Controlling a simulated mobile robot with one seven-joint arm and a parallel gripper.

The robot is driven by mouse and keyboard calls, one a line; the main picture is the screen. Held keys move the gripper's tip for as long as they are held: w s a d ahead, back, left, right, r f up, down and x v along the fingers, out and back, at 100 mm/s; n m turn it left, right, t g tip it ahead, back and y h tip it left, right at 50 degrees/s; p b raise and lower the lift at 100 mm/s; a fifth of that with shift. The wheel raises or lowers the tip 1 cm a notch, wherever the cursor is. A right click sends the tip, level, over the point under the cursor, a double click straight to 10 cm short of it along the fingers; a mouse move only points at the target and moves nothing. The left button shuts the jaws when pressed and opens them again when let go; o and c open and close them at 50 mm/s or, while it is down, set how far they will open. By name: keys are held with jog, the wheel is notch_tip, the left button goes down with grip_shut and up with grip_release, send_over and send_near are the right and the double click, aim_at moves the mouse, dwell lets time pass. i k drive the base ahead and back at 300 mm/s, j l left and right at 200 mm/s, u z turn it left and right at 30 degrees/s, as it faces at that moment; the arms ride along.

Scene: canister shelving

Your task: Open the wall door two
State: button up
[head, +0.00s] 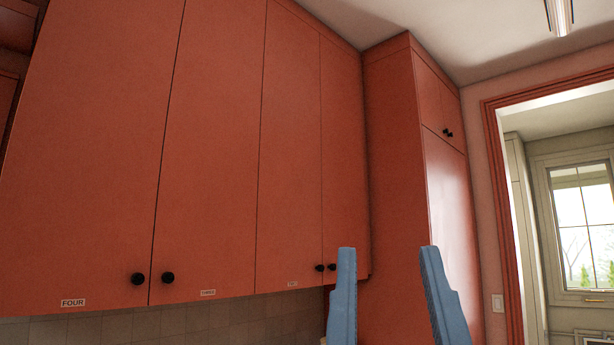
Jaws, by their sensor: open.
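Wall door two (290,160) is the third red cabinet door from the left. It is shut, flush with its neighbours. A small label (292,284), too blurred to read surely, sits at its lower edge. Its round black knob (320,268) is at the lower right corner, close beside the knob (332,267) of the narrow-looking door (344,150) to its right. My gripper (388,250) shows two blue fingers, spread apart with nothing between them. It is to the right of both knobs in the picture, with the left finger near the right-hand knob. I see no contact with door two.
Doors labelled FOUR (85,150) and, apparently, THREE (210,150) are shut at left. A tall red cabinet (395,180) stands behind my fingers. A doorway (495,180) with a window (583,225) beyond is at right. Tiled wall (200,325) runs below the doors.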

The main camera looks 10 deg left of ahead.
aim_at(289, 244)
jog(key=u, duration=0.35)
jog(key=i+l, duration=0.2)
jog(key=i, duration=0.3)
jog(key=i+l+u, duration=0.1)
jog(key=i, duration=0.45)
jog(key=i+l+u, duration=0.1)
jog(key=i+l, duration=0.2)
jog(key=i, duration=0.2)
jog(key=i+l, duration=0.3)
jog(key=i, duration=0.2)
jog(key=i+l+u, duration=0.1)
jog(key=i+l, duration=0.15)
jog(key=i, duration=0.3)
jog(key=i+l, duration=0.35)
jog(key=i, duration=0.15)
jog(key=j+u, duration=0.05)
